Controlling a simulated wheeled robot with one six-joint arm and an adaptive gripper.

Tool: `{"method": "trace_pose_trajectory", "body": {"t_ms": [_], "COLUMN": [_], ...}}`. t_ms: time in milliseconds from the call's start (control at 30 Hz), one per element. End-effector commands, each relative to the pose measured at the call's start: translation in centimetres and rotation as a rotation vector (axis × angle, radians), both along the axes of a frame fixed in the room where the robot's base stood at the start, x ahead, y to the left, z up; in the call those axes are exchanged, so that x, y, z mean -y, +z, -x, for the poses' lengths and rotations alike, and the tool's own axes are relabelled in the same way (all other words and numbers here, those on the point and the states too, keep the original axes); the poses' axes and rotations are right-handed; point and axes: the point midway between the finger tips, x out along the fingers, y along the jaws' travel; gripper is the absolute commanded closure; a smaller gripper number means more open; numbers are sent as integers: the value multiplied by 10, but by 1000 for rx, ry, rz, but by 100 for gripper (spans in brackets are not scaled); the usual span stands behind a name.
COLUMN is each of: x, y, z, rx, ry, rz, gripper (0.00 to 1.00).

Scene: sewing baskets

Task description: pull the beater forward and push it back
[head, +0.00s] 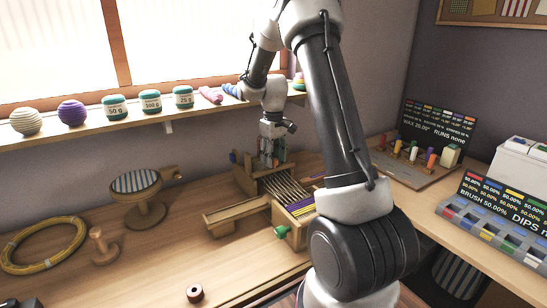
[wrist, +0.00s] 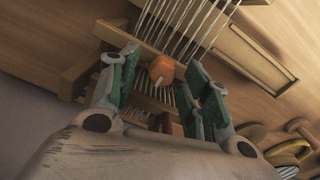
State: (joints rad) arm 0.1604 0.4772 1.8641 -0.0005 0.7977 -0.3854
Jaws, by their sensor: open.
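A small wooden table loom (head: 225,216) stands on the bench, with pale warp threads (head: 285,188) and a purple and yellow woven band (head: 301,206) at its front. The beater appears to be the wooden crossbar (wrist: 128,42) with an orange knob (wrist: 161,70) in the wrist view. My gripper (head: 270,160) is over the rear part of the loom, pointing down. In the wrist view my gripper (wrist: 163,62) is open, its green-padded fingers on either side of the orange knob, with gaps visible.
A green knob (head: 282,231) is on the loom's front. A shelf (head: 150,112) with yarn runs behind. The front-left bench is mostly clear.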

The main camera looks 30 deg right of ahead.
Motion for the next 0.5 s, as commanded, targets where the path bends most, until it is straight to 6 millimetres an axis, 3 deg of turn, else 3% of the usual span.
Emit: {"method": "trace_pose_trajectory", "body": {"t_ms": [167,500], "x": [0,0], "y": [9,81], "z": [-1,-1], "rx": [2,4], "ry": [0,0], "rz": [1,1], "gripper": [52,52]}}
